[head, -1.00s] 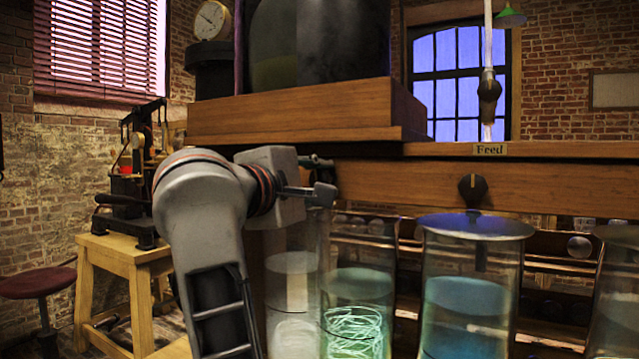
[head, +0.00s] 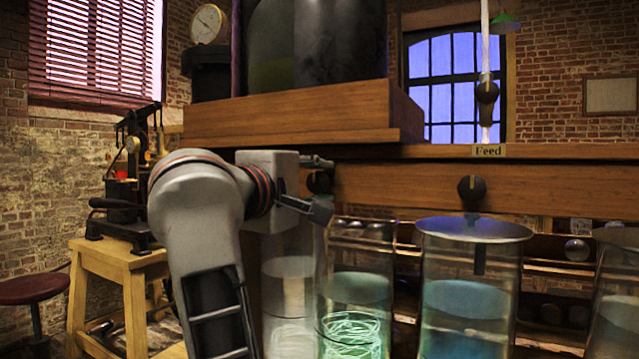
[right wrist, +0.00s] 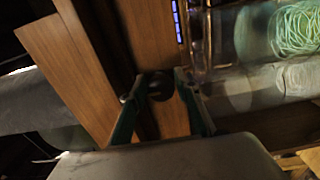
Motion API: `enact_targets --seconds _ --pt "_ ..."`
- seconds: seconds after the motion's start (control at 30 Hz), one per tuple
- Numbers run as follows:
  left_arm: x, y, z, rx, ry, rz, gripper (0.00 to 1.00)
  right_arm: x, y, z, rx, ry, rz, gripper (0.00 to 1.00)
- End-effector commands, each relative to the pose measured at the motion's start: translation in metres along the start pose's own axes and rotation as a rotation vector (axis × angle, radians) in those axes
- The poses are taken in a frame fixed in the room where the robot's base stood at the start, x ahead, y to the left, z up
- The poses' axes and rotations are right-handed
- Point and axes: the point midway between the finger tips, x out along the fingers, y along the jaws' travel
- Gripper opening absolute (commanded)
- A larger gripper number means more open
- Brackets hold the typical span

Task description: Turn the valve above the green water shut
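A jar with green water and a pale green coil (head: 352,325) stands in the middle of the head view; the coil also shows at the top right of the right wrist view (right wrist: 298,28). A dark round valve knob (head: 320,182) sits on the wooden beam, above and slightly left of this jar. My right gripper (head: 318,186) is open, with its fingers above and below this knob. In the right wrist view the knob (right wrist: 158,88) lies between the spread fingertips (right wrist: 160,82). Whether they touch it is unclear. My left gripper is out of view.
A second knob (head: 471,188) sits on the beam (head: 410,188) above the jar of blue water (head: 465,305). A pale jar (head: 288,290) stands left of the green one, close under my right gripper. A "Feed" label (head: 488,151) is on the upper ledge.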

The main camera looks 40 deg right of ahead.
Motion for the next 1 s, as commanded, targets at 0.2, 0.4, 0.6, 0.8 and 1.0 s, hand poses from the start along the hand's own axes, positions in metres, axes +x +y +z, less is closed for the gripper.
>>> enact_targets --seconds 0.2,0.4,0.6,0.8,1.0 --pt "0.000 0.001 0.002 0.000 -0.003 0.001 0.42 0.000 0.000 0.000 0.000 -0.001 0.000 0.42" --pt "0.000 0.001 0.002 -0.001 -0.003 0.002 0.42 -0.005 0.000 0.000 -0.001 0.000 0.000 0.42" --pt "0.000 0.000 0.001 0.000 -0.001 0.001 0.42 -0.031 0.000 -0.001 -0.001 0.004 -0.001 0.42" --pt "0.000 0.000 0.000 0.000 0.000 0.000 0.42 -0.060 0.001 0.000 0.000 0.002 0.000 0.42" --pt "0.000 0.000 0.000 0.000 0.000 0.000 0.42 -0.077 0.001 0.000 0.000 0.001 0.001 0.42"
